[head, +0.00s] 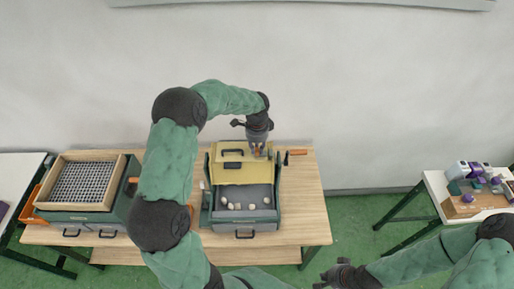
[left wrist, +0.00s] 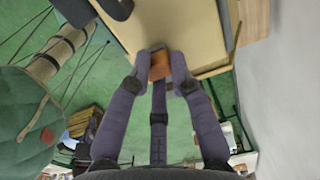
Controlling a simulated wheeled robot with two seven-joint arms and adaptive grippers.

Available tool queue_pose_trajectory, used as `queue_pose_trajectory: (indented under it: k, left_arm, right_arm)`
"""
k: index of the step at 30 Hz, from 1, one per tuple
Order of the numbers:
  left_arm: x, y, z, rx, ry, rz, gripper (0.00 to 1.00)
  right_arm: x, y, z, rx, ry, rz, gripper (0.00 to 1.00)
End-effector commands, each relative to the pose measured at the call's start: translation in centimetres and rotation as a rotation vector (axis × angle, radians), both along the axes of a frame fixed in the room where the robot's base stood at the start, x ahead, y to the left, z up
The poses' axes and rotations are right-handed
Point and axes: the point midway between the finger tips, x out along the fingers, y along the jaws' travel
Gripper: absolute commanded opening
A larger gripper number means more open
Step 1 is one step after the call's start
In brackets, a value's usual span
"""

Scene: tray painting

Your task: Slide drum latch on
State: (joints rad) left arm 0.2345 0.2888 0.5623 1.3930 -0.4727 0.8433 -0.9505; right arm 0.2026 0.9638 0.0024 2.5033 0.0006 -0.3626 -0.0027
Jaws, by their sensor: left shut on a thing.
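A grey-green box (head: 207,218) stands on the wooden table, with a yellow lid-like panel (head: 228,172) across its rear part. My left gripper (head: 258,150) is at the back right corner of this panel, pointing down. In the left wrist view its fingers (left wrist: 160,69) are shut on a small orange block, which I take to be the drum latch (left wrist: 158,62), at the edge of the pale panel (left wrist: 188,30). Whether the latch is fully slid along cannot be told. My right gripper (head: 331,275) is low at the right, away from the box; its jaws are too small to read.
Several pale lumps lie in the box's grey front tray (head: 247,193). An orange-handled tool (head: 297,152) lies right of the box. A mesh-topped wooden tray (head: 84,183) stands at the left. A side table (head: 437,185) at the right holds purple and white items. The table's right end is clear.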

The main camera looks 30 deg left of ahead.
Motion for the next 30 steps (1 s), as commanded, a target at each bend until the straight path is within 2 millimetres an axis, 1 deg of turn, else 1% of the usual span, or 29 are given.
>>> queue_pose_trajectory:
  k: [1,4,9,17,18,20,21,30]
  left_arm:
    - [-0.2,-0.2,-0.3,-0.002,0.007,-0.002,0.00]
    - [0.2,-0.8,-0.4,-0.003,0.007,-0.003,0.00]
    - [1.3,-2.7,-0.5,-0.003,0.009,-0.005,0.00]
    - [1.3,-2.9,-0.4,-0.005,0.010,-0.002,0.00]
    - [1.3,-3.0,-0.4,-0.005,0.011,-0.002,0.30]
    - [1.3,-3.0,-0.4,-0.005,0.011,-0.002,0.47]
    - [1.3,-2.9,-0.4,-0.005,0.010,-0.002,0.51]
    - [1.4,-2.7,-0.2,-0.002,0.005,-0.001,0.51]
  right_arm:
    - [0.0,0.0,0.0,0.000,0.000,0.000,0.00]
    - [0.0,0.0,-0.3,0.000,0.000,0.000,0.00]
    - [0.0,0.0,-1.1,0.000,0.000,0.000,0.00]
    - [0.0,0.0,-0.9,0.000,0.000,0.000,0.00]
    - [0.0,0.0,-0.9,0.000,0.000,0.000,0.00]
    - [0.0,0.0,-0.9,0.000,0.000,0.000,0.00]
    - [0.0,0.0,-0.9,0.000,0.000,0.000,0.00]
    - [0.0,0.0,-0.9,0.000,0.000,0.000,0.00]
